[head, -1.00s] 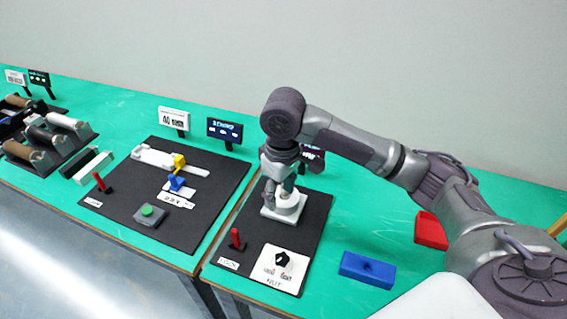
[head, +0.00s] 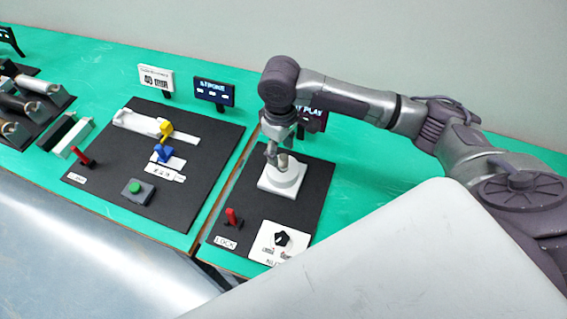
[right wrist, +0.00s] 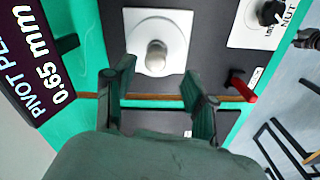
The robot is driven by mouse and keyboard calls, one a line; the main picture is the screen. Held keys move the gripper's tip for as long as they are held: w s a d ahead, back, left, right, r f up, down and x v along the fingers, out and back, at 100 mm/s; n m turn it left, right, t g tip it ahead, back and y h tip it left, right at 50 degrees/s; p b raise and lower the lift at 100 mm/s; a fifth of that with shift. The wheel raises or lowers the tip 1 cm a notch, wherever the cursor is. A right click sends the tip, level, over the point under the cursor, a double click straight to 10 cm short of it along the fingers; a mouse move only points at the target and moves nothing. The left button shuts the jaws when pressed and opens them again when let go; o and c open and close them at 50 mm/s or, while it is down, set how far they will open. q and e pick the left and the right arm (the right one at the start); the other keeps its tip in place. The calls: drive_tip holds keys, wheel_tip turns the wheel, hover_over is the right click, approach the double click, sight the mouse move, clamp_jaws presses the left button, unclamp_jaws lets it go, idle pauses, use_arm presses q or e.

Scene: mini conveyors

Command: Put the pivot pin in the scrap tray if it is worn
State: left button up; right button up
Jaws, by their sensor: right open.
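The pivot pin (right wrist: 157,51) is a short metal stub with a rounded top, seated in a white square base (right wrist: 172,22) in the right wrist view. The base also shows in the head view (head: 290,182). My right gripper (head: 277,156) is over the base, pointing down. In the right wrist view its fingers (right wrist: 158,80) are open and apart, with the pin beyond the gap between their tips. The pivot play display (right wrist: 38,70) reads 0.65 mm. No scrap tray shows now. My left gripper is out of view.
On the same black mat stand a red lock lever (head: 232,216) and a black nut knob (head: 281,239) on a white plate. The left mat holds a slide with yellow (head: 166,130) and blue parts and a green button (head: 134,187). The lower right is blocked.

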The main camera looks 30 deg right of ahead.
sight(284, 157)
drive_tip(key=shift+s+d+f+p, duration=0.1)
drive_tip(key=shift+d+f+p, duration=0.1)
drive_tip(key=shift+f, duration=0.2)
drive_tip(key=shift+d+f+p, duration=0.1)
drive_tip(key=shift+f+p, duration=0.05)
drive_tip(key=shift+f, duration=0.25)
wheel_tip(284, 157, down, 3)
drive_tip(key=shift+d+r+p, duration=0.15)
drive_tip(key=shift+r+p, duration=0.05)
drive_tip(key=shift+p, duration=0.1)
drive_tip(key=shift+f, duration=0.55)
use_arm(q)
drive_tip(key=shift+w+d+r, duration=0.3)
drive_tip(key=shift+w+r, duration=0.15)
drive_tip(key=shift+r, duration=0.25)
use_arm(e)
clamp_jaws()
